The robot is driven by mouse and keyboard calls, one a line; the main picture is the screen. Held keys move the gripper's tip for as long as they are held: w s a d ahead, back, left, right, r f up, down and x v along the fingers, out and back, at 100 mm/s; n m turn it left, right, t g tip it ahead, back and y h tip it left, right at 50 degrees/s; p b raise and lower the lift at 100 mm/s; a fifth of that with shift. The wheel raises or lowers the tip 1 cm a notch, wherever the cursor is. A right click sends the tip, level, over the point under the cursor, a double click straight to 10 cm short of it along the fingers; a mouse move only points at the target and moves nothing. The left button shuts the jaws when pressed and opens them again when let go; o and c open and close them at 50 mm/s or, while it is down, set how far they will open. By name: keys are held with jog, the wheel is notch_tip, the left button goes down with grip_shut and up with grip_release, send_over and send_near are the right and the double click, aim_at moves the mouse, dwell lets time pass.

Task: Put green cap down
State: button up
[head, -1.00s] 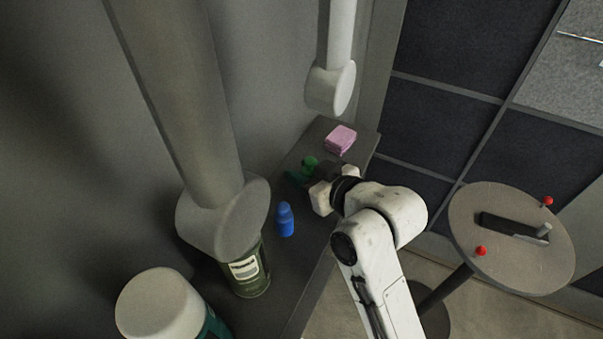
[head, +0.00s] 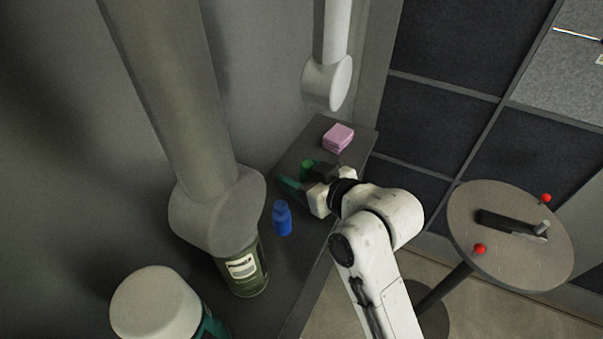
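The green cap (head: 307,169) is a small green piece on the dark shelf, in the upper middle of the head view. It is partly hidden by my gripper (head: 302,181). My gripper reaches over the shelf from the right. One teal-dark finger shows left of the cap and a dark finger shows right of it. The fingers look spread, with the cap between or just beyond their tips. I cannot tell whether either finger touches it.
A blue bottle (head: 282,218) stands left of my gripper. A pink block stack (head: 338,138) lies behind it. A green-labelled can (head: 243,268) and a white-lidded container (head: 157,304) stand nearer. A round table (head: 472,205) stands right. A grey pipe (head: 165,110) rises at left.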

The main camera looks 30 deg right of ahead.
jog(key=shift+r, duration=0.1)
jog(key=shift+r+p, duration=0.3)
jog(key=shift+r, duration=0.05)
jog(key=v, duration=0.6)
jog(key=p+v, duration=0.1)
jog(key=v, duration=0.2)
jog(key=shift+s+r, duration=0.1)
jog(key=shift+r, duration=0.3)
jog(key=shift+s+d+r+p, duration=0.1)
jog(key=shift+s+r+p, duration=0.15)
jog(key=shift+p, duration=0.35)
jog(key=s+p, duration=0.2)
jog(key=p, duration=0.1)
jog(key=shift+d, duration=0.3)
jog(key=shift+s, duration=0.15)
